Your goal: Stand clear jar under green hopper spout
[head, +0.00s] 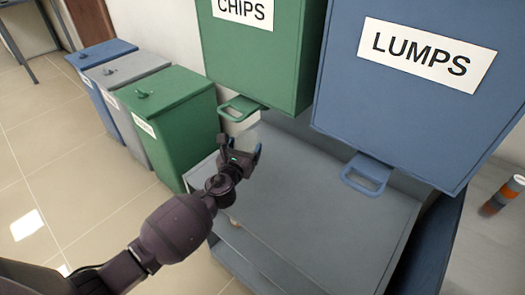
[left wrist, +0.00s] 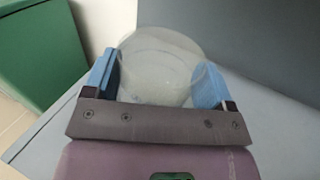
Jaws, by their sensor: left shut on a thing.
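The green hopper (head: 258,55) is labelled CHIPS, and its green spout (head: 240,108) sticks out at the bottom as an open loop. My left gripper (head: 242,148) is just below and in front of this spout, over the left end of the grey bench. In the left wrist view my left gripper (left wrist: 158,88) is shut on the clear jar (left wrist: 160,65), with a blue fingertip on each side. The jar looks upright; I cannot tell whether its base touches the bench. In the head view the jar is hard to make out. My right gripper is out of view.
A blue hopper (head: 425,85) labelled LUMPS has its spout (head: 367,174) to the right. The grey bench top (head: 325,215) is clear there. Blue, grey and green (head: 170,120) lidded bins stand on the left. A banded cylinder (head: 502,195) is at far right.

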